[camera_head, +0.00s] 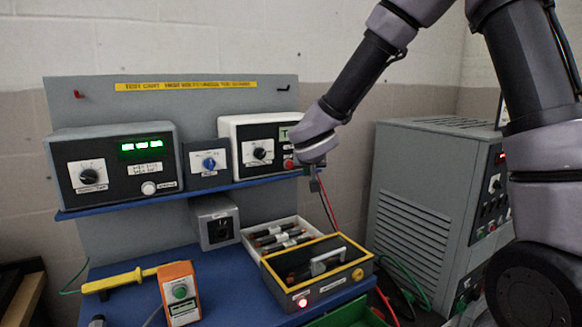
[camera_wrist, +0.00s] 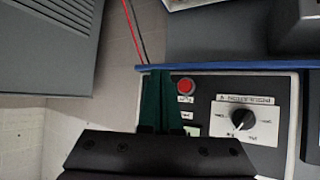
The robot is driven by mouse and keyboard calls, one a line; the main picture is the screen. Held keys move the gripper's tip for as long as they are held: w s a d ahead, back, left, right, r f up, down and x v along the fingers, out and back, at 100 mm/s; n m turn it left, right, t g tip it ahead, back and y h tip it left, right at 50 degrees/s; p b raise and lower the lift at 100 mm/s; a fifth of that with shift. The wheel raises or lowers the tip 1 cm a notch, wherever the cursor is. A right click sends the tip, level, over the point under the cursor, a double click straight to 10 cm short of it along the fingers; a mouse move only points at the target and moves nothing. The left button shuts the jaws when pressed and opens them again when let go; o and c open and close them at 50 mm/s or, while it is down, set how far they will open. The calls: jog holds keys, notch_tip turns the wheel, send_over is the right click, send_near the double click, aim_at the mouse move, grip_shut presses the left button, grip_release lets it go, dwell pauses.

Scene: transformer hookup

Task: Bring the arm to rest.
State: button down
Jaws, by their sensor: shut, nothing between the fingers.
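My gripper (camera_wrist: 158,76) is shut and empty in the wrist view, its dark green fingers side by side. They are in front of the white-framed instrument (camera_wrist: 292,110), beside its red button (camera_wrist: 186,86); I cannot tell whether they touch it. In the head view my arm reaches in from the upper right, bent, and its wrist covers the right end of this instrument (camera_head: 226,128). The fingers are not clear there.
A blue cart (camera_head: 226,280) holds a yellow-edged box (camera_head: 318,292), an open tray (camera_head: 250,236) and an orange handheld unit (camera_head: 179,292). A blue shelf (camera_head: 205,190) carries the instruments. A grey cabinet (camera_head: 420,210) stands right, with loose cables between it and the cart.

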jog(key=s+d+r+m+g+h, duration=0.1)
jog(key=s+d+r+h, duration=0.15)
jog(key=d, duration=0.55)
jog(key=s+d+r+m+g+h, duration=0.1)
jog(key=s+d+r+m, duration=0.2)
jog(key=d, duration=0.4)
jog(key=s+d+r+g+h, duration=0.15)
jog(key=d+r, duration=0.25)
jog(key=d, duration=0.4)
jog(key=s+d+r+y, duration=0.1)
jog(key=s+r+y, duration=0.2)
jog(key=s, duration=0.5)
jog(key=s+d+r+m+y, duration=0.1)
jog(key=s+r+y, duration=0.2)
jog(key=s, duration=0.6)
jog(key=shift+d+r, duration=0.2)
jog(key=shift+d, duration=0.15)
